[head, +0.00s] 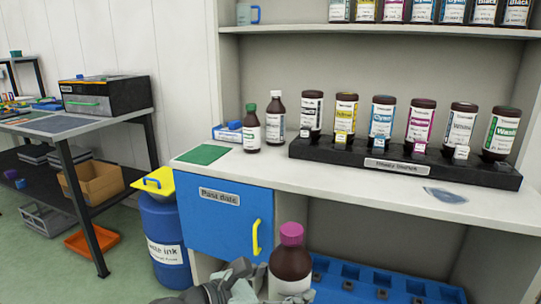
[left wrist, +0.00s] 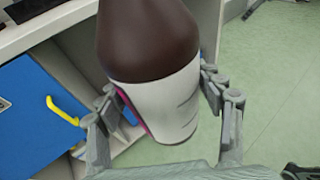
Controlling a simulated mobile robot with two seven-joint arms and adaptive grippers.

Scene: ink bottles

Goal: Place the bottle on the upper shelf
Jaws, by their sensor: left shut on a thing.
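A brown bottle with a magenta cap (head: 291,262) and a white label is held by my left gripper (head: 238,286) at the bottom of the head view, in front of the counter. In the left wrist view the bottle (left wrist: 150,85) sits between the two fingers of the left gripper (left wrist: 165,105), which are shut on it. The upper shelf (head: 290,29) runs along the top of the head view, with a row of labelled bottles (head: 422,11) on its right part and a light-blue jug (head: 248,13) at its left end. My right gripper is not in view.
The counter (head: 400,192) holds a black rack (head: 403,171) of several bottles, two loose brown bottles (head: 251,130) (head: 276,122) and a green mat (head: 202,154). Below are a blue door (head: 225,225) with a yellow handle and a blue crate (head: 385,280). The upper shelf has bare room between jug and bottles.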

